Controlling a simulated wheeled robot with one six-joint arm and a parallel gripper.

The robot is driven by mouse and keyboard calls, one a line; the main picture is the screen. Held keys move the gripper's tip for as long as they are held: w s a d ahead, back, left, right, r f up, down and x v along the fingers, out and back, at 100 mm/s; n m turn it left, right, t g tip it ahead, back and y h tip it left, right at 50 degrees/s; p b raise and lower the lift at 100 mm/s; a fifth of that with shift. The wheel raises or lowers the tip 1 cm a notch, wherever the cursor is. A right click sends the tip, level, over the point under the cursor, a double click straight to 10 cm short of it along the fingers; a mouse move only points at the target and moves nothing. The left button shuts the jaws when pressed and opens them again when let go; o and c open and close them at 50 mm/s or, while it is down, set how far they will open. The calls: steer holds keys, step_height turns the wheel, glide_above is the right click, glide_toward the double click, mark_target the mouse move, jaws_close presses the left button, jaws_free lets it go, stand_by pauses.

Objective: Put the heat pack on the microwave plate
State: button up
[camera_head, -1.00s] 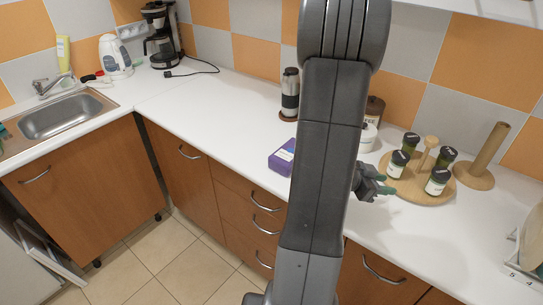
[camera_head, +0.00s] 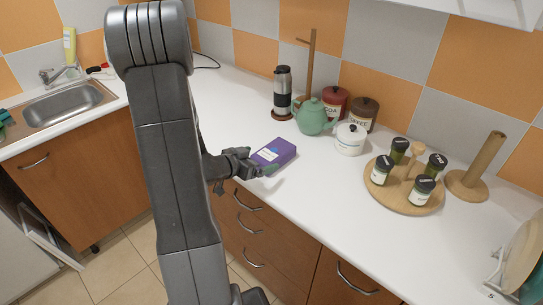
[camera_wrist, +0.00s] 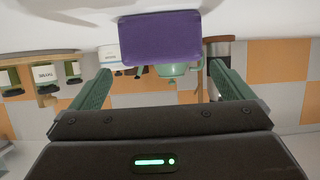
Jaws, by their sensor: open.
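A purple box (camera_head: 274,153) with a pale label lies on the white counter near its front edge; it may be the heat pack, but I cannot read the label. My gripper (camera_head: 266,172) is at the box's near left side, low over the counter edge. In the wrist view, which is upside down, the purple box (camera_wrist: 162,38) shows ahead, centred between the two green fingers of my gripper (camera_wrist: 160,80). The fingers are open with nothing between them. No microwave plate is in view.
Behind the box stand a green teapot (camera_head: 312,118), a grinder (camera_head: 282,92) and a white pot (camera_head: 350,139). A round wooden spice rack (camera_head: 408,197) and a paper-towel holder (camera_head: 474,168) are to the right.

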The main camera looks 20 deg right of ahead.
mark_target(268, 155)
steer(key=shift+w+p+x, duration=0.2)
steer(key=shift+p+x, duration=0.45)
steer(key=shift+x, duration=2.55)
steer(key=shift+r, duration=0.1)
steer(key=c, duration=1.4)
step_height(268, 155, up, 10)
steer(key=shift+r+p, duration=0.1)
steer(key=shift+p, duration=0.3)
steer(key=shift+a, duration=0.1)
